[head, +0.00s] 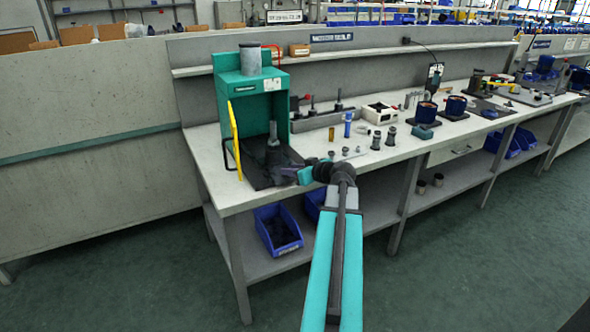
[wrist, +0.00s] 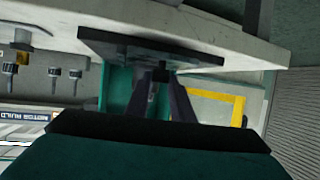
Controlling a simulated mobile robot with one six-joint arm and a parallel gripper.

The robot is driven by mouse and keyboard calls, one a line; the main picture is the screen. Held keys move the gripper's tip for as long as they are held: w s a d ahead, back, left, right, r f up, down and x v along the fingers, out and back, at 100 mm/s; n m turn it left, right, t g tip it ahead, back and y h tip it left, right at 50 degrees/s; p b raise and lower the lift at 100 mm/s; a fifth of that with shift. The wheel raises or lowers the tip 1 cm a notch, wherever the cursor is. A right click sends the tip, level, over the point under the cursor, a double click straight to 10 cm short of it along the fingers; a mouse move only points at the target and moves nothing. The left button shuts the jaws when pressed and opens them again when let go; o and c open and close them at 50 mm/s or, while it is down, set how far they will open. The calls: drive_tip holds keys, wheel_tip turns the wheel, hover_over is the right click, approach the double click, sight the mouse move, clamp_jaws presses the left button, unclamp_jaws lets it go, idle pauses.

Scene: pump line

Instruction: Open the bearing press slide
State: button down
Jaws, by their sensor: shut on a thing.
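The bearing press (head: 228,85) is a teal frame at the left end of the bench, with a grey cylinder on top and a yellow guard on its left side. Its slide (head: 258,178) is a dark plate low at the front, and a dark grey post stands at the press opening. My gripper (head: 286,173) reaches in from the right at the slide's front edge. In the wrist view, the slide (wrist: 112,44) spans the top, and my gripper's fingers (wrist: 161,78) are shut on a small dark part at its front, the slide handle. The fingers partly hide it.
Small metal parts and a blue bottle (head: 348,124) stand right of the press. Blue bins (head: 278,228) sit on the lower shelf. The floor before the bench is clear.

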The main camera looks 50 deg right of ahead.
drive_tip(key=shift+s+d, duration=0.1)
drive_tip(key=shift+d, duration=0.15)
drive_tip(key=c, duration=1.5)
unclamp_jaws()
drive_tip(key=shift+c, duration=0.2)
drive_tip(key=shift+a, duration=0.15)
drive_tip(key=b+v, duration=0.1)
drive_tip(key=v, duration=1.2)
drive_tip(key=shift+s, duration=0.25)
drive_tip(key=shift+a+r, duration=0.1)
drive_tip(key=shift+a, duration=0.05)
